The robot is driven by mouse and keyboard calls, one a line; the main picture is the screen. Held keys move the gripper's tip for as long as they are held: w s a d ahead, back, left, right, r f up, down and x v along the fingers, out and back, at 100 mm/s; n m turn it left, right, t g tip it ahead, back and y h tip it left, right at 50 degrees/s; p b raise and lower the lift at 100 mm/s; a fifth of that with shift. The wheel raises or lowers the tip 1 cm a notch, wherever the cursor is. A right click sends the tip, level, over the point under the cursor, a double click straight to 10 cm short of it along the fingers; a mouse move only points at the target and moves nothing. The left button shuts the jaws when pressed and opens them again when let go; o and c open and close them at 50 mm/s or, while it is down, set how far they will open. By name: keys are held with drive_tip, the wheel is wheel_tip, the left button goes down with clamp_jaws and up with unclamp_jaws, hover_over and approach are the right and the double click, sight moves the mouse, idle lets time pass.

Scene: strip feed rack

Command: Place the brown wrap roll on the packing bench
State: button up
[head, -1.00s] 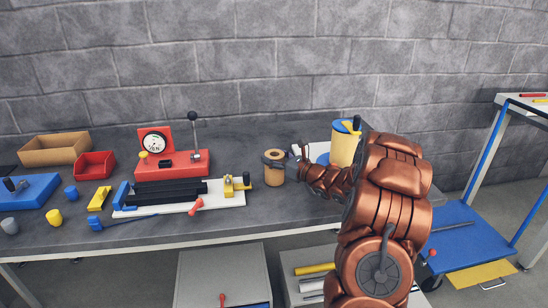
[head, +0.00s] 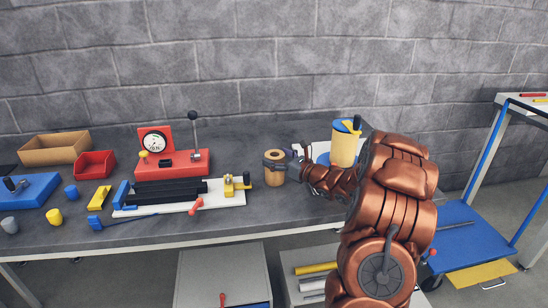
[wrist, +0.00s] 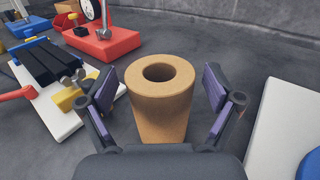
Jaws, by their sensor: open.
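The brown wrap roll (head: 274,172) stands upright on the packing bench (head: 90,240), right of the white plate with the black strips. In the wrist view the roll (wrist: 160,100) stands between my two open fingers, its hollow top facing up. My gripper (wrist: 160,104) is open, with purple pads on either side of the roll and a visible gap to each side. In the head view my gripper (head: 284,162) is at the roll's right side, and its fingers partly cover the roll.
A white plate (head: 235,198) with a yellow clamp lies left of the roll. A red gauge press (head: 172,163) stands behind it. A yellow canister (head: 343,148) stands right of the roll, near my arm. Bare bench lies in front of and behind the roll.

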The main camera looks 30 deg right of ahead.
drive_tip(key=v, duration=1.1)
drive_tip(key=s+a+r+n+g+y, duration=0.1)
drive_tip(key=a+r+n+g+y, duration=0.3)
drive_tip(key=a, duration=0.6)
drive_tip(key=a+f+n+g+y, duration=0.15)
drive_tip(key=a+n, duration=0.35)
drive_tip(key=a, duration=0.6)
drive_tip(key=s+a+f+n+g, duration=0.2)
drive_tip(key=s+a+n+g, duration=0.9)
drive_tip(key=s+a, duration=0.65)
drive_tip(key=s+f+n+g+h, duration=0.2)
drive_tip(key=s+n+h, duration=0.1)
drive_tip(key=s+n, duration=0.3)
drive_tip(key=s+f+n+g+h, duration=0.2)
drive_tip(key=s+n+h, duration=0.1)
drive_tip(key=s, duration=0.5)
drive_tip(key=s+d+n+h, duration=0.4)
drive_tip(key=d, duration=0.3)
drive_tip(key=shift+s+r+t+b, duration=0.25)
drive_tip(key=shift+t+b, duration=0.1)
drive_tip(key=shift+b, duration=0.05)
